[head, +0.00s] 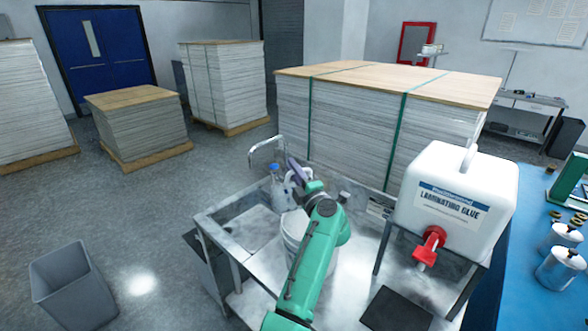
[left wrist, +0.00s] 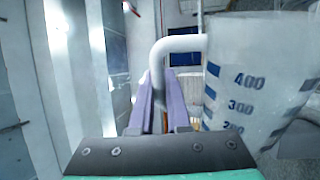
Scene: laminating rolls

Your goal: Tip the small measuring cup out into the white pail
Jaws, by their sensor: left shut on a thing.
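The measuring cup (left wrist: 262,80) is translucent with blue marks and numbers. It fills the right side of the left wrist view, its rim up and its body leaning slightly in that picture. My left gripper (left wrist: 160,100) has its purple fingers shut on the cup's white handle (left wrist: 180,44). The white pail (head: 292,228) stands on the bench below the gripper, partly covered by my green arm. Its inside cannot be made out. My right gripper is not in view.
A large glue container (head: 458,205) with a red spigot stands at the right. A dark mat (head: 396,310) lies in front. A grey bin (head: 72,285) is on the floor.

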